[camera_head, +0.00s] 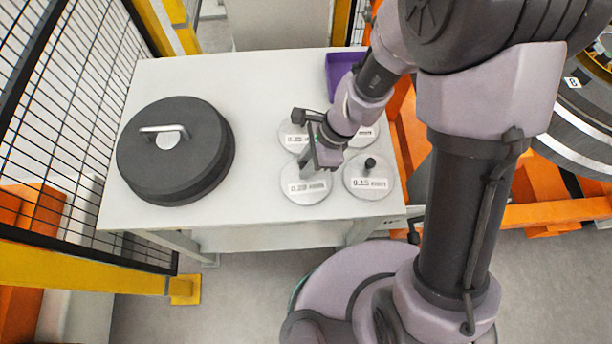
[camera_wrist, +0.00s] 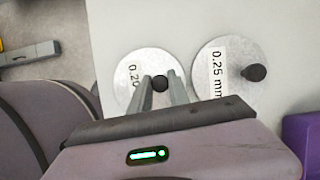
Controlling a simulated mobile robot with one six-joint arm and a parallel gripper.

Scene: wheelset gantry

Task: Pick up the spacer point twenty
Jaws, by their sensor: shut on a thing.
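The spacer marked 0.20 (camera_head: 305,197) is a flat silver disc with a white label and a dark knob, at the front left of a group of discs on the white table. In the wrist view the 0.20 disc (camera_wrist: 123,91) shows with its dark knob between my two fingers. My gripper (camera_head: 308,168) is shut on that knob from above; its fingertips also show in the wrist view (camera_wrist: 160,84). The disc looks flat and at table level; I cannot tell any gap under it.
The 0.15 mm disc (camera_head: 370,190) lies to the right. The 0.25 mm disc (camera_head: 289,128) lies behind, beside another disc (camera_head: 367,137) partly hidden by my arm. A large dark lidded disc (camera_head: 195,165) fills the table's left. A purple bin (camera_head: 340,68) stands at the back right.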

